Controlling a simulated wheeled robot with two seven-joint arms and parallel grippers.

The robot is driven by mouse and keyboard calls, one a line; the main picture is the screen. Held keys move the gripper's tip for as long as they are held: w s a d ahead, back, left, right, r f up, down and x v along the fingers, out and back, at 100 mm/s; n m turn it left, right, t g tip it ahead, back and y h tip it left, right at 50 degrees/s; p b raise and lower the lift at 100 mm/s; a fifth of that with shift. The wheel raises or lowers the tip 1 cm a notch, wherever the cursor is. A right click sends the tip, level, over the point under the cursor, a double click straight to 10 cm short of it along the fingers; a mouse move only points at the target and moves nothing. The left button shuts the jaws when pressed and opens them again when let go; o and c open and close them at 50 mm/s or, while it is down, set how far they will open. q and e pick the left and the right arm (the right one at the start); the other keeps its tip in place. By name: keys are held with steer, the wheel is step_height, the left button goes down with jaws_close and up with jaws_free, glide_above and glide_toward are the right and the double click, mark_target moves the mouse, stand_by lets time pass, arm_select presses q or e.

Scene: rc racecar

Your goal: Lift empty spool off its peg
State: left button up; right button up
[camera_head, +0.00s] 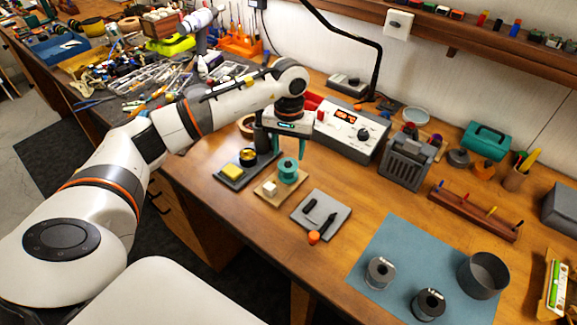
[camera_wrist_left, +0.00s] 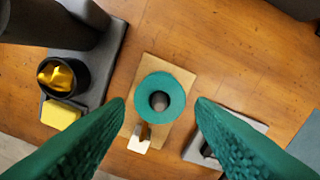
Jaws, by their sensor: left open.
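A teal spool (camera_head: 288,173) stands upright on a small tan board (camera_head: 271,195). In the left wrist view the spool (camera_wrist_left: 174,82) is seen from above as a teal ring with a dark centre hole. The peg inside it cannot be made out. My left gripper (camera_head: 287,150) is open above the spool and points down. In the left wrist view its teal fingers lie on either side, apart from the spool. My right gripper is not in view.
Left of the board is a soldering stand with a yellow sponge (camera_head: 232,172). To its right lies a grey pad (camera_head: 321,222) with dark tools. Other spools (camera_head: 380,272) stand on a blue mat (camera_head: 400,250). A soldering station (camera_head: 350,132) is behind. Bare wood lies between.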

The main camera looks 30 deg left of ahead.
mark_target(288, 160)
arm_select(q)
steer(key=shift+f, duration=0.8)
steer(key=f+p, duration=0.2)
steer(key=f, duration=0.2)
steer(key=shift+s+f+p, duration=0.1)
steer(key=shift+s+p, duration=0.15)
steer(key=shift+p, duration=0.15)
steer(key=shift+f, duration=0.55)
steer(key=c, duration=0.6)
